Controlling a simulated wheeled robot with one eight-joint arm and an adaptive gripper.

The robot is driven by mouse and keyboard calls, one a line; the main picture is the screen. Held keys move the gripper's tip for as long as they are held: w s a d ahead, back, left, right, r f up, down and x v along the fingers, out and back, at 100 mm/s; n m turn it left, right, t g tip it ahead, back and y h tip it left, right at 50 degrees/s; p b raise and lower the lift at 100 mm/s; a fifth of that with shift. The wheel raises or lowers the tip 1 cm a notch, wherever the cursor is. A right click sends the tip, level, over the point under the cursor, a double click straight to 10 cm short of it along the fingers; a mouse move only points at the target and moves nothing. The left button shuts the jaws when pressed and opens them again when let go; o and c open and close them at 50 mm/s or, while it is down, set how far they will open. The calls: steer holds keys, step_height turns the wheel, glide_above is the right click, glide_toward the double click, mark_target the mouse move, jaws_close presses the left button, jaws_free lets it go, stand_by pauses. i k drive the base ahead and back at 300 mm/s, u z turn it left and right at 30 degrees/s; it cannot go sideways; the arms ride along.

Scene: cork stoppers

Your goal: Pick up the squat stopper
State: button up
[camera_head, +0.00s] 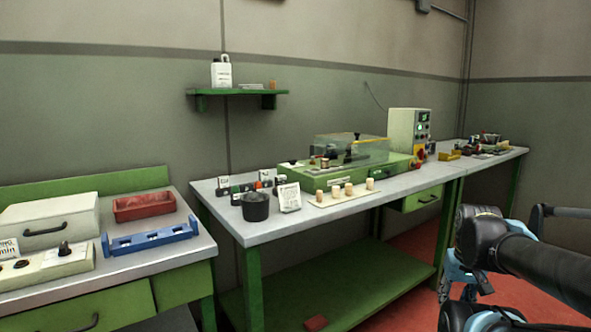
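Several small cork stoppers stand upright in a row on a pale flat board (331,202) on the middle workbench. They are tan with paler tops. The front-left stopper (320,196) and the one beside it (336,192) are close together, and another (349,189) stands just right of them. The far-right stopper (369,184) stands a little apart. They are too small here to tell surely which is the squat one. My arm shows at the lower right, well away from the stoppers. I cannot make out my gripper in this view.
A dark round pot (255,207) and a white sign (289,197) stand left of the board. A green machine with a clear cover (350,149) stands behind it. The left bench holds a blue rack (150,239) and a red tray (144,207). Bare benchtop lies in front of the board.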

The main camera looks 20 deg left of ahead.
mark_target(324, 163)
steer(key=u, duration=0.1)
steer(key=i, duration=1)
steer(key=z, duration=0.05)
